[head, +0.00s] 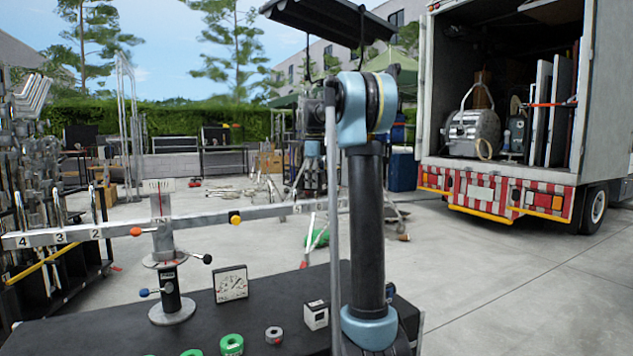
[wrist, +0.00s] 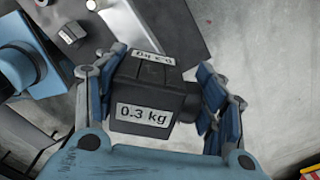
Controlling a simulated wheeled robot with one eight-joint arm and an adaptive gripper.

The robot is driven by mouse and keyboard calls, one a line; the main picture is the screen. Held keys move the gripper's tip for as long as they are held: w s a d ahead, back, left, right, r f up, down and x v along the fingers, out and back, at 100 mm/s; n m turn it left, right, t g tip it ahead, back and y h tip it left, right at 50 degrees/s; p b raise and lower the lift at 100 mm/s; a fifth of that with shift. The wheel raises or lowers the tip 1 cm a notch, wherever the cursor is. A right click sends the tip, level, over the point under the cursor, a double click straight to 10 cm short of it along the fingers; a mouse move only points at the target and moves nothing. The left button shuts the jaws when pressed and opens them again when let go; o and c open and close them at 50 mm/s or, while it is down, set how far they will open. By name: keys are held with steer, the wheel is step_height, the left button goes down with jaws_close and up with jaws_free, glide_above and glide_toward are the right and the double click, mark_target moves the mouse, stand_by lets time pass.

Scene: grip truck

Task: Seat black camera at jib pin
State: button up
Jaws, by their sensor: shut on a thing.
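The black camera (wrist: 155,92) is a dark block with white "0.3 kg" labels, large in the middle of the wrist view. My gripper (wrist: 163,68) is shut on it, with blue-padded fingers on its left and right sides. The jib (head: 190,223) is a long grey beam with numbered marks, level or nearly so on a post on the black table. I cannot tell which fitting on it is the jib pin.
A square dial (head: 231,284), green rings (head: 231,345), a small metal ring (head: 274,335) and a white-faced box (head: 316,315) are on the black table (head: 262,300). A stand rack (head: 75,230) is at left. The open truck (head: 510,190) is at right, with clear pavement before it.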

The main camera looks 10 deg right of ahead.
steer(key=shift+f, duration=1.7)
steer(key=o, duration=1)
step_height(320, 180, up, 12)
steer(key=shift+w+f, duration=0.1)
